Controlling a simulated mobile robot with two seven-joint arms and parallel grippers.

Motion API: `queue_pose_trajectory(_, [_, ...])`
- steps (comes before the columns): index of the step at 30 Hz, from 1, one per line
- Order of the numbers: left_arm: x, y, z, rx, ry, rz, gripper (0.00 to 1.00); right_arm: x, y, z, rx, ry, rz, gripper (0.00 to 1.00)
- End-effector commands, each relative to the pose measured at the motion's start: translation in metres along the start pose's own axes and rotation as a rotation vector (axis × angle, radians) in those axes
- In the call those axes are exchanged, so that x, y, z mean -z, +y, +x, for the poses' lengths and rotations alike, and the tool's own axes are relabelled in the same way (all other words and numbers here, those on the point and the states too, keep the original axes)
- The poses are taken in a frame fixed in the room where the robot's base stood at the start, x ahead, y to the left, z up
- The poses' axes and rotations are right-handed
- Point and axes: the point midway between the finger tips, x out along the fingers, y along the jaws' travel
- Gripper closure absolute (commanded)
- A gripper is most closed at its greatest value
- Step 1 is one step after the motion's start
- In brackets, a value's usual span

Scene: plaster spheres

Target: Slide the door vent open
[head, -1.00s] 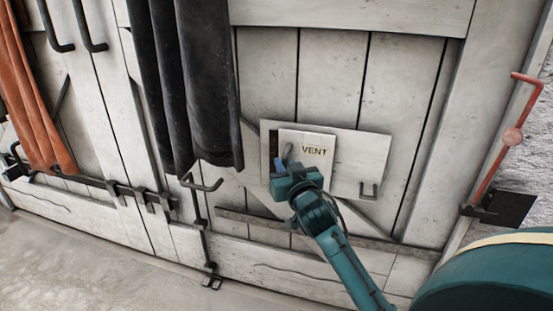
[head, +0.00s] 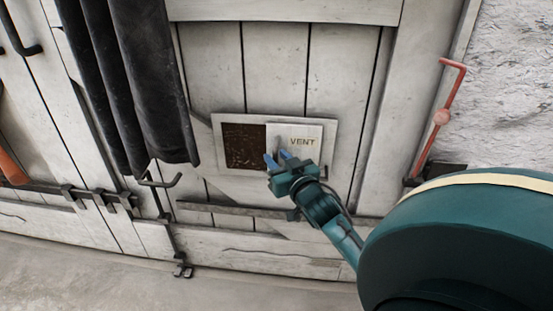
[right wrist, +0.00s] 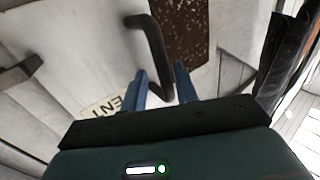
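The door vent is a pale plate (head: 325,170) on the white plank door. Its sliding cover (head: 308,131), lettered VENT, sits at the right part of the plate. The dark speckled opening (head: 243,146) is uncovered to its left. My right gripper (head: 278,158) is at the cover's left edge. In the right wrist view, the dark bent handle (right wrist: 152,42) runs down between the two blue fingers (right wrist: 161,78), which stand apart with gaps beside the bar. Part of the cover is hidden behind the gripper. My left gripper is not in view.
Dark cloth (head: 150,90) hangs left of the vent, with a metal hook (head: 162,181) by its lower end. A red crank rod (head: 428,140) stands by the door frame at right. A bar (head: 235,208) crosses the door below the vent.

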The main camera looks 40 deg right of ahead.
Motion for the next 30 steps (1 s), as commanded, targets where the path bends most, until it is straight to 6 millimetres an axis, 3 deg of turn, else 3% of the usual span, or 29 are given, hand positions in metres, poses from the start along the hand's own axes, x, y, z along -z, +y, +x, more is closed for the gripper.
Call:
queue_pose_trajectory(7, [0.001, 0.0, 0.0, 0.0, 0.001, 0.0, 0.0, 0.001, -0.001, -0.001, 0.003, 0.002, 0.001, 0.71])
queue_pose_trajectory(11, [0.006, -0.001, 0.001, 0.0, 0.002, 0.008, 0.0, 0.001, -0.002, -0.014, 0.003, 0.0, 0.003, 0.71])
queue_pose_trajectory(24, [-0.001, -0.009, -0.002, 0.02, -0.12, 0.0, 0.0, 0.001, 0.0, -0.107, -0.001, -0.003, 0.003, 0.71])
queue_pose_trajectory(30, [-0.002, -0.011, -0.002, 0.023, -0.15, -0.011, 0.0, 0.001, 0.001, -0.128, -0.001, -0.001, 0.0, 0.71])
